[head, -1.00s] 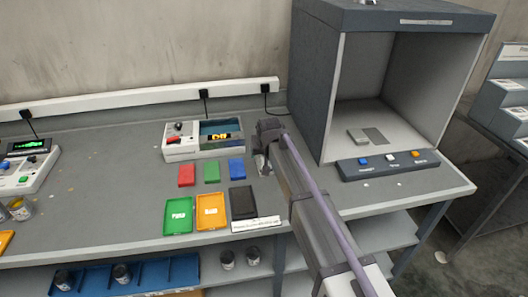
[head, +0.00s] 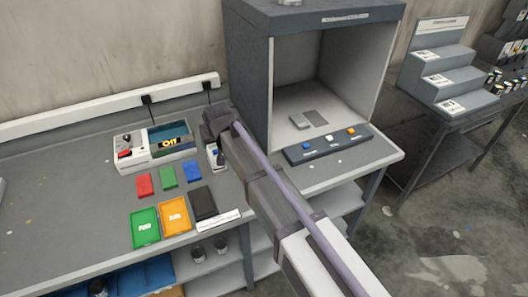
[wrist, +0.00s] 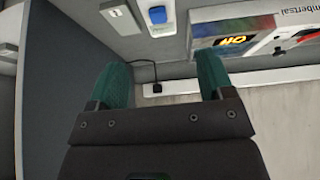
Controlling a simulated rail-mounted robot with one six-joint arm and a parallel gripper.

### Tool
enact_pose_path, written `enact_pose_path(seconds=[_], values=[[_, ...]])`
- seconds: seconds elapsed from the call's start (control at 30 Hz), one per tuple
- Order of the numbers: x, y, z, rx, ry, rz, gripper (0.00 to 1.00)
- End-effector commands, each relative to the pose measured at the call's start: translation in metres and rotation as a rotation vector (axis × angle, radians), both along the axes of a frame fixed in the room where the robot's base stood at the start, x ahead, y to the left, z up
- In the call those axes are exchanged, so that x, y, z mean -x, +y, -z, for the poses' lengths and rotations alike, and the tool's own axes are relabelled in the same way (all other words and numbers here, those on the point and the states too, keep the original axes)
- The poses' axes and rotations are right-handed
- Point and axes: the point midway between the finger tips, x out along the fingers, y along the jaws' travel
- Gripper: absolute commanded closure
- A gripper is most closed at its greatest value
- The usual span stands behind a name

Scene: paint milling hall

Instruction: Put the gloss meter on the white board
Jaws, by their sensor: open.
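My gripper (wrist: 162,76) is open in the wrist view, its two teal fingers wide apart with nothing between them. In the head view my gripper (head: 218,122) hangs over the back of the bench, between a display instrument and the grey booth. A small white item with a dark slot (wrist: 122,18) lies beyond the fingers; in the head view it (head: 214,158) is partly behind my arm. I cannot tell whether it is the gloss meter. I cannot make out a white board with certainty; a pale and a grey plate (head: 300,121) lie inside the booth.
The display instrument (head: 132,152) stands left of my gripper. Red (head: 145,185), green and blue blocks lie before it, with green (head: 146,229), orange (head: 175,215) and black (head: 202,202) trays nearer. The booth wall (head: 249,85) rises close on the right. The bench's left is clear.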

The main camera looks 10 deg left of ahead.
Motion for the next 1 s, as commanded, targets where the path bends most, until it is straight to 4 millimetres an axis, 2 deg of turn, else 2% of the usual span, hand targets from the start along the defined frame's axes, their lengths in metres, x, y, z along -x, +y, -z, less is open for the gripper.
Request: enact_pose_path(seconds=[0.07,0.13,0.17,0.23,0.27,0.3,0.37,0.4,0.5,0.57,0.63,1.0], values=[[0.002,-0.018,0.002,0.008,0.011,0.018,0.26],[0.008,-0.061,0.005,0.028,0.044,0.061,0.26],[0.014,-0.087,0.007,0.040,0.066,0.090,0.26],[0.034,-0.161,0.012,0.073,0.134,0.169,0.26],[0.047,-0.195,0.014,0.087,0.169,0.209,0.26],[0.068,-0.239,0.016,0.102,0.219,0.263,0.26],[0.103,-0.297,0.020,0.121,0.298,0.339,0.26],[0.127,-0.329,0.021,0.129,0.346,0.384,0.26],[0.178,-0.383,0.023,0.138,0.449,0.473,0.26],[0.197,-0.399,0.023,0.138,0.487,0.504,0.26],[0.206,-0.407,0.023,0.138,0.508,0.519,0.26],[0.203,-0.407,0.023,0.138,0.510,0.518,0.26]])
